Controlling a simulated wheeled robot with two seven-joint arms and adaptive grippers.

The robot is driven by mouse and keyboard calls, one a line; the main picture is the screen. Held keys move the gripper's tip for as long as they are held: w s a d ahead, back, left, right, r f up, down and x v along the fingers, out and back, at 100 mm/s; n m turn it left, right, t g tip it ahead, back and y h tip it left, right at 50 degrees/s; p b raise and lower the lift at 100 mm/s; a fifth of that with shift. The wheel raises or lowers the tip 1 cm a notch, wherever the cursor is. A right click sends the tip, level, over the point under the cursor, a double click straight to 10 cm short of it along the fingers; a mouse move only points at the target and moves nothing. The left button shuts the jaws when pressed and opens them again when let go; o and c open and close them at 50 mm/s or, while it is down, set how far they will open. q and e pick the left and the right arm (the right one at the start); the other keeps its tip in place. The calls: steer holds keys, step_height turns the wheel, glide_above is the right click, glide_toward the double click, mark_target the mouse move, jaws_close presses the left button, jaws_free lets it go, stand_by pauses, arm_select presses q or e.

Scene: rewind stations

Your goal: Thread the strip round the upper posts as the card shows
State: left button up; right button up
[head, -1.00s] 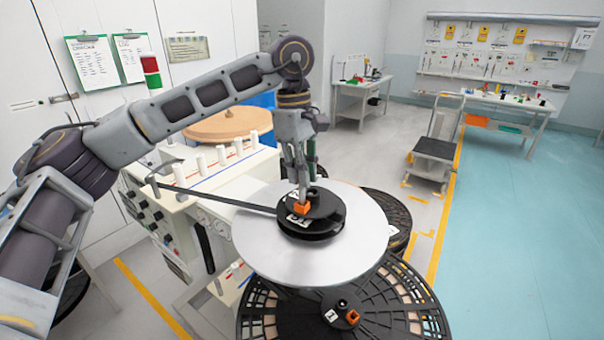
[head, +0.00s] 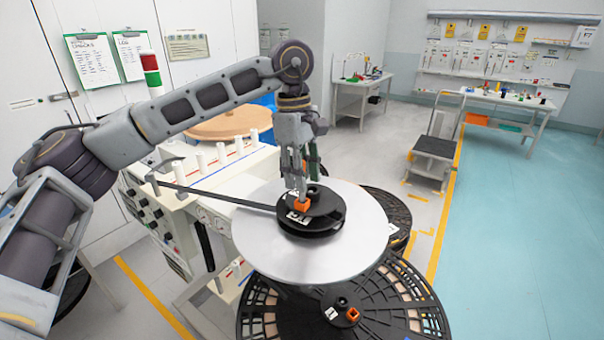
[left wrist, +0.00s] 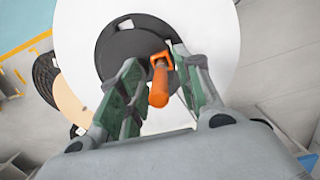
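A dark strip (head: 215,196) runs from the black reel (head: 318,224) leftward to the front of the white machine. The reel lies on a silver disc (head: 268,255). White upper posts (head: 221,154) stand in a row on the machine top; the strip passes in front of them. My left gripper (head: 297,190) points down over the reel. Its fingers are apart, one either side of an orange piece (head: 302,204); the left wrist view shows this orange piece (left wrist: 159,82) with gaps beside it. Which sheet is the card I cannot tell. My right gripper is out of view.
A black slotted reel (head: 400,300) with an orange hub piece is below the disc, at the front. A red and green signal light (head: 151,74) rises behind the machine. Clipboards (head: 92,62) hang on the cabinet. Open floor (head: 500,220) is at the right.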

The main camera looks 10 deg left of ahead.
arm_select(q)
steer(key=shift+r, duration=0.15)
step_height(320, 180, up, 12)
steer(key=a, duration=0.1)
steer(key=shift+w+a, duration=0.15)
steer(key=shift+w, duration=0.15)
stand_by(0.4)
stand_by(0.6)
